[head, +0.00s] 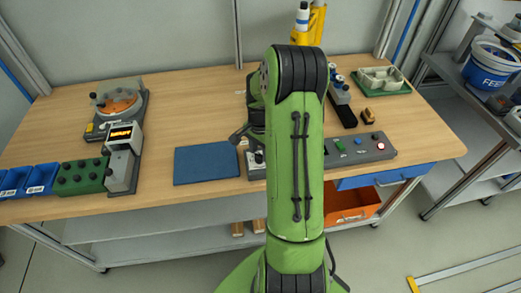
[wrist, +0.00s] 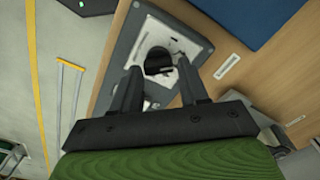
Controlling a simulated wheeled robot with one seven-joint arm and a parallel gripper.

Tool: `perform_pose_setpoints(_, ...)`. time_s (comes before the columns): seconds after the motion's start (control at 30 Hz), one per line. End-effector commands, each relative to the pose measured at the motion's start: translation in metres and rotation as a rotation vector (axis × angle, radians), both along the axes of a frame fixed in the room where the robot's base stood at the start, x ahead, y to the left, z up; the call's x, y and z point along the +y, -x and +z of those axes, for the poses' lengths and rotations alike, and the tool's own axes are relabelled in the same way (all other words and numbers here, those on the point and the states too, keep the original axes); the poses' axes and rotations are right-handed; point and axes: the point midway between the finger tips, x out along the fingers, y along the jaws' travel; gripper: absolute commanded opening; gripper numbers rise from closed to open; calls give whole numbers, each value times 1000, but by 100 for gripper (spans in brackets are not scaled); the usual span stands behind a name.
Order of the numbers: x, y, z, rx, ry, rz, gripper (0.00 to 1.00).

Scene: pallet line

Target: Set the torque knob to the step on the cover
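A round black knob (wrist: 158,61) sits on a pale plate on a grey panel (wrist: 124,48) in the wrist view. My gripper (wrist: 162,72) points at it with its two dark fingers apart, one to each side of the knob in the picture. Whether the fingers touch it cannot be told. In the head view the panel (head: 256,172) is partly hidden behind my green arm, with a small dark knob on it. Any mark on the knob and the step on a cover are too small or hidden to read.
A blue mat (head: 206,165) lies left of the panel. A grey button box (head: 362,149) stands to its right. Farther left are a green knobbed box (head: 80,176), a display unit (head: 123,150) and blue bins (head: 41,178). The table between them and the back is mostly clear.

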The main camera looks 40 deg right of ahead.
Motion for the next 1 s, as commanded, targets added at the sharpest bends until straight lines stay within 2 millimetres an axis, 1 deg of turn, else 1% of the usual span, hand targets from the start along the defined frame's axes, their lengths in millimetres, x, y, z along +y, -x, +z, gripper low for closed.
perform_pose_setpoints(0.03, 0, 0, 0, 0, 0, 0, 52)
perform_pose_setpoints(0.1, 0, 0, 0, 1, 0, 0, 60)
perform_pose_setpoints(0.33, 0, 0, 0, 1, -1, 0, 60)
perform_pose_setpoints(0.43, 0, 0, 8, -1, 2, 0, 60)
perform_pose_setpoints(0.47, 0, 0, 13, -1, 2, 0, 60)
perform_pose_setpoints(0.57, -1, 0, 38, -2, 4, 0, 60)
perform_pose_setpoints(0.6, -1, -1, 50, -3, 5, 0, 60)
perform_pose_setpoints(0.8, 0, -1, 108, -4, 4, 1, 60)
perform_pose_setpoints(0.9, 0, 0, 132, -2, 3, 0, 60)
perform_pose_setpoints(1.0, 0, 0, 148, -1, 1, 0, 60)
